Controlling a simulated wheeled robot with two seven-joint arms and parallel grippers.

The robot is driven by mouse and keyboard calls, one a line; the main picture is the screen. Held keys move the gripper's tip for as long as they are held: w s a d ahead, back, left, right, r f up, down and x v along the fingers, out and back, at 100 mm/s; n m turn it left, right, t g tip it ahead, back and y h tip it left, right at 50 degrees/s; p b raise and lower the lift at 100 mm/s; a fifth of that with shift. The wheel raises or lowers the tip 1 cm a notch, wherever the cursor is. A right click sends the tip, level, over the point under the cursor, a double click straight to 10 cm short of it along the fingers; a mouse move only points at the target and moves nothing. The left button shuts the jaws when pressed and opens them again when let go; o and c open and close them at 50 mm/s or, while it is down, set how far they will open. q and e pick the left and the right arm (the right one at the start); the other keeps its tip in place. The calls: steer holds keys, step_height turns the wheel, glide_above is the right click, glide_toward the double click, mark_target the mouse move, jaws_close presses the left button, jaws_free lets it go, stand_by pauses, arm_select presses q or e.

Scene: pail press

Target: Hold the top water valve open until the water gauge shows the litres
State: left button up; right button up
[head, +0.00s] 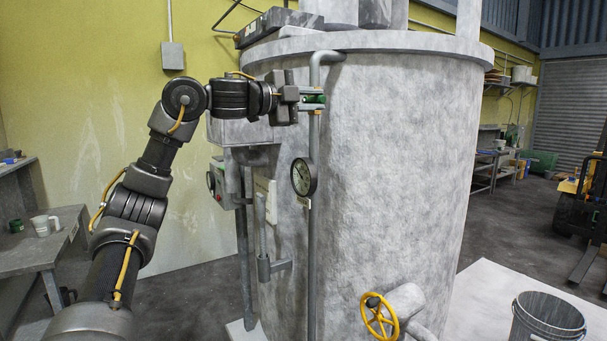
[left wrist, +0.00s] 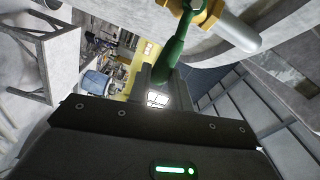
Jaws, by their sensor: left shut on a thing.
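The top water valve has a green lever (head: 314,99) and sits high on the thin vertical pipe at the front of the big grey tank. My left gripper (head: 312,102) is shut on this lever. In the left wrist view the green lever (left wrist: 176,45) runs from the brass valve body (left wrist: 212,14) down between my fingers (left wrist: 162,82). The round water gauge (head: 303,177), with a pale dial and dark rim, is lower on the same pipe. Its needle and numbers are too small to read. My right gripper is out of view.
A yellow handwheel (head: 379,316) is low on the tank (head: 400,180). A grey pail (head: 548,320) stands on the pale floor slab at lower right. A control box (head: 218,184) is left of the pipe. A table with a mug (head: 44,226) is at far left.

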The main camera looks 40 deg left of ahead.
arm_select(q)
steer(key=r+p, duration=0.2)
steer(key=shift+w+a+r+p, duration=0.15)
steer(key=shift+a+r+p, duration=0.05)
steer(key=shift+r+p, duration=0.15)
stand_by(1.3)
stand_by(3.2)
